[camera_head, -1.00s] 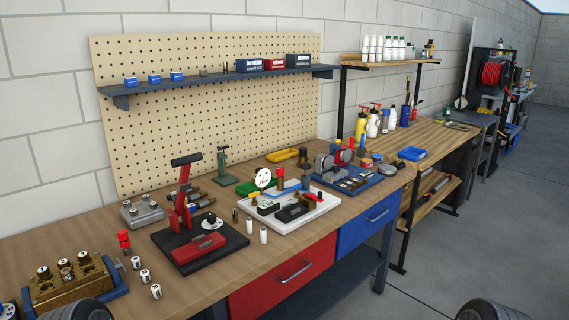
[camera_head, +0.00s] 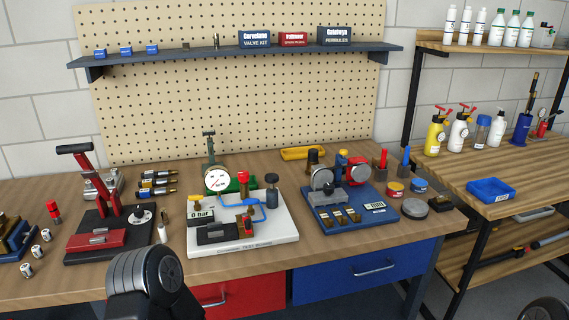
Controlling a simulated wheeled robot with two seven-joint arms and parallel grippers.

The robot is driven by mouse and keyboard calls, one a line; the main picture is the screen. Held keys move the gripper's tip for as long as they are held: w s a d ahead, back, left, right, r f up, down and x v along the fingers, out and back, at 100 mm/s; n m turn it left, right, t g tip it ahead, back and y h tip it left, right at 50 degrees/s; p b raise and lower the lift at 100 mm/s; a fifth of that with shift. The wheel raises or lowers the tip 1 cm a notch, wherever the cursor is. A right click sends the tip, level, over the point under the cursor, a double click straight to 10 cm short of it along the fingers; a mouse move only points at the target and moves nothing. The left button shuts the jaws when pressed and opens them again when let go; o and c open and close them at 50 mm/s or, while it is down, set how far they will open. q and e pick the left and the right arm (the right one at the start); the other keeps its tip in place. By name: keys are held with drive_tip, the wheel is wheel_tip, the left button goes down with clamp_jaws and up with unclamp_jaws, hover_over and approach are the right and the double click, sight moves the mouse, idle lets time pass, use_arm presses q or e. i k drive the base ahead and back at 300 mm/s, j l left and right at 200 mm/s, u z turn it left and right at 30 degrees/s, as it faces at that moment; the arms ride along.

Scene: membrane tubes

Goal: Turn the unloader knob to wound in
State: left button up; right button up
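A white test board (camera_head: 275,241) on the workbench carries a round gauge (camera_head: 217,181), a "0 bar" display (camera_head: 201,215), blue piping (camera_head: 256,213) and black blocks. A red-topped part (camera_head: 249,204) stands at its middle. One of my dark arm links shows at the bottom left, in front of the bench, and another at the bottom right corner. Neither gripper's fingers are in view.
A red lever press (camera_head: 98,228) on a black base stands left of the board. A blue fixture (camera_head: 355,207) stands close on its right. The bench front has red (camera_head: 243,293) and blue (camera_head: 365,269) drawers.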

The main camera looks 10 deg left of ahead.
sight(243, 175)
drive_tip(key=i+l+u, duration=0.1)
drive_tip(key=l, duration=0.4)
drive_tip(key=i+l, duration=0.15)
drive_tip(key=l, duration=0.35)
drive_tip(key=i+l+u, duration=0.15)
drive_tip(key=l, duration=0.4)
